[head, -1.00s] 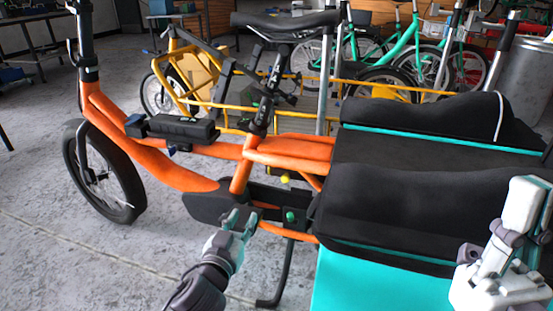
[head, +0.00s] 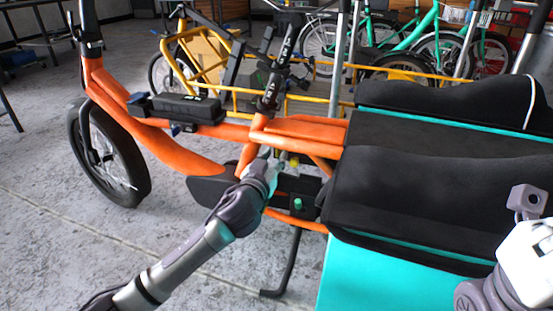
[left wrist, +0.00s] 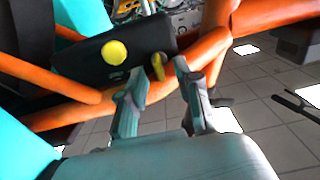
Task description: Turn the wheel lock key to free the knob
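A yellow round knob (left wrist: 114,53) sits on a black case (left wrist: 120,62) on the orange bike frame. A small yellow key (left wrist: 157,66) stands at the right end of this case in the left wrist view. My left gripper (left wrist: 163,98) is open. Its two fingers are apart with nothing between them, and the key shows just beyond the gap, seemingly untouched. In the head view my left gripper (head: 268,172) is at the bike frame below the seat post, beside a small yellow part (head: 294,163). The gripper partly hides the case there.
A green knob (head: 297,204) sits on a dark box just right of and below my left gripper. Black bags (head: 420,195) and a turquoise panel (head: 400,285) fill the right side. A dark kickstand (head: 283,260) stands below. The floor at left is open.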

